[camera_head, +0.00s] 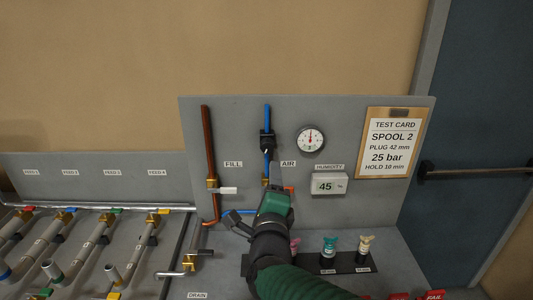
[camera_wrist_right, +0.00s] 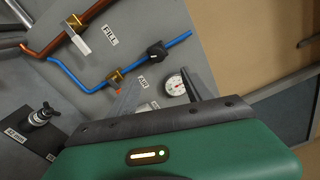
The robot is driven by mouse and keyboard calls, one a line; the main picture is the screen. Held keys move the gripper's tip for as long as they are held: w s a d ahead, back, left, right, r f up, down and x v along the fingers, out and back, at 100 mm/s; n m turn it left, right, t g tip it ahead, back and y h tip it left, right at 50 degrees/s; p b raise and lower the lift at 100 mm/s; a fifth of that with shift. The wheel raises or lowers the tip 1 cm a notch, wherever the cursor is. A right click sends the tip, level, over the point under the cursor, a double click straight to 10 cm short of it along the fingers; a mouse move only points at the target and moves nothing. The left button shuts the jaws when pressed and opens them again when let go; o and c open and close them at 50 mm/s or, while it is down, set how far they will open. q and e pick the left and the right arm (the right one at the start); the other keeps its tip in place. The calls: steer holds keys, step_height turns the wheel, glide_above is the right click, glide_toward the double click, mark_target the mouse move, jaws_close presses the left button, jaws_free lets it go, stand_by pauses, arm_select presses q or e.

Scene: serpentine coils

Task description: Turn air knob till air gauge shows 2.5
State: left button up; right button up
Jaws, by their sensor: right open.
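The black air knob (camera_head: 267,142) sits on the blue pipe on the grey panel, left of the AIR label. It also shows in the right wrist view (camera_wrist_right: 157,50). The round white air gauge (camera_head: 310,138) is to its right; its red needle points roughly straight up, but the scale is too small to read. The gauge shows in the wrist view (camera_wrist_right: 176,84) too. My right gripper (camera_head: 277,172) is below the knob, pointing at the panel. In the wrist view its two fingers (camera_wrist_right: 161,92) stand apart with nothing between them. My left gripper is not in view.
A copper pipe (camera_head: 208,145) with a white-handled valve stands to the left. A humidity display (camera_head: 329,184) reading 45 and a test card (camera_head: 393,142) are on the right. Plugs, including a green one (camera_head: 329,246), stand on a black rack below. Several feed pipes lie far left.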

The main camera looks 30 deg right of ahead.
steer(key=n+y+p, duration=0.1)
steer(key=n+p, duration=0.2)
steer(key=n, duration=1.1)
steer(key=n+p, duration=0.4)
steer(key=n, duration=0.2)
glide_toward(268, 149)
steer(key=shift+t, duration=0.3)
steer(key=x, duration=0.9)
steer(key=shift+w+d+f, duration=0.2)
steer(key=shift+w+d, duration=0.05)
steer(key=shift+d, duration=0.05)
steer(key=shift+a, duration=0.1)
steer(key=shift+c, duration=0.2)
